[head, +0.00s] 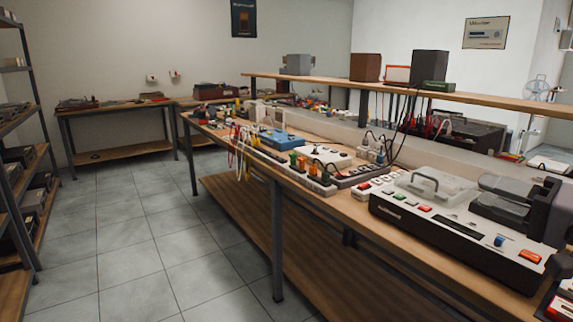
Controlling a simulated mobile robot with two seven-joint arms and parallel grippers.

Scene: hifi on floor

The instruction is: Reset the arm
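A dark grey, blocky form that seems to be my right gripper (508,207) comes in from the right edge. It is over the right end of a wide black-and-white device (440,228) on the workbench. Its fingers cannot be made out against the dark parts there, so I cannot tell whether it is open or shut, or whether it touches the device. The device has a clear lid with a handle and coloured buttons. My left gripper is not in view.
The long wooden workbench (340,203) carries power strips (297,172), a blue device (279,141) and hanging cables (243,150). A raised shelf (400,88) runs behind it. A metal rack (30,130) stands at the left. The tiled floor (150,240) between is clear.

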